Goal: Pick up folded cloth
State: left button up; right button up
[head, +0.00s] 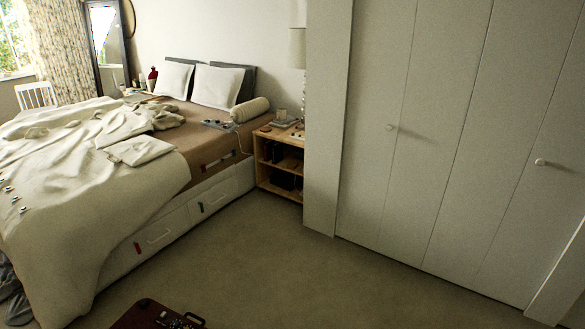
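Cream and grey-white cloth lies on the bed at the left. A flat, squared piece of pale cloth (140,150) lies near the bed's right side, next to a rumpled pale heap (70,132). I cannot tell whether this piece is a separate folded cloth or part of the bedding. The top of a dark red-brown suitcase (140,316) with a dark handle shows at the bottom edge; the rest of it is cut off. Neither of my grippers is in view.
The bed (165,230) with drawers fills the left. A wooden nightstand (278,165) with a lamp (297,48) stands beside it. White closet doors (440,130) line the right. Carpet (300,275) between bed and closet is clear. Dark fabric (12,300) hangs at the lower left.

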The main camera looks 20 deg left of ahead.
aim_at(292, 166)
jog(key=i+l, duration=0.35)
jog(key=i, duration=0.25)
jog(key=i+z, duration=0.1)
jog(key=i, duration=0.6)
jog(key=i+j+z, duration=0.15)
jog(key=i, duration=0.5)
jog(key=i+j+z, duration=0.1)
jog(key=i, duration=0.6)
jog(key=i+j, duration=0.15)
jog(key=j, duration=0.2)
jog(key=i+j+z, duration=0.1)
jog(key=j, duration=0.3)
jog(key=i+j+z, duration=0.1)
jog(key=j, duration=0.25)
jog(key=i+j, duration=0.2)
jog(key=j, duration=0.2)
jog(key=i+j+z, duration=0.1)
jog(key=j, duration=0.25)
jog(key=i+j, duration=0.1)
jog(key=j, duration=0.3)
jog(key=z, duration=0.05)
